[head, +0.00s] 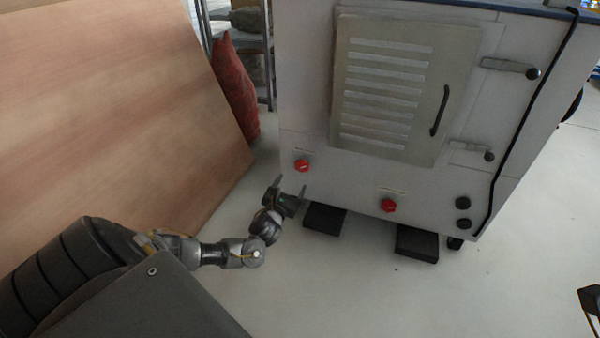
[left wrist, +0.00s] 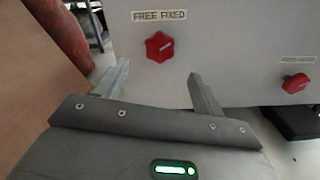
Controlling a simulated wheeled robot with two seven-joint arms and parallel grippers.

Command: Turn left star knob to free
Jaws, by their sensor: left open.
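The left star knob (head: 302,166) is red and sits low on the white cabinet's front, at its left. In the left wrist view the same left star knob (left wrist: 159,47) is ahead, beyond my fingertips, under a label (left wrist: 160,15) reading FREE FIXED. A white mark on the knob slants up to the right. My left gripper (head: 290,187) is open and empty, just below and in front of the knob, apart from it. Its two fingers also show in the left wrist view (left wrist: 158,82). The right star knob (head: 388,205) also shows in the left wrist view (left wrist: 296,83).
The white cabinet (head: 310,100) has a louvred door (head: 425,100) with a black handle and latches. Black blocks (head: 416,243) lie beneath it. A large wooden panel (head: 120,100) and a red sack (head: 235,85) stand at left. The floor in front is clear.

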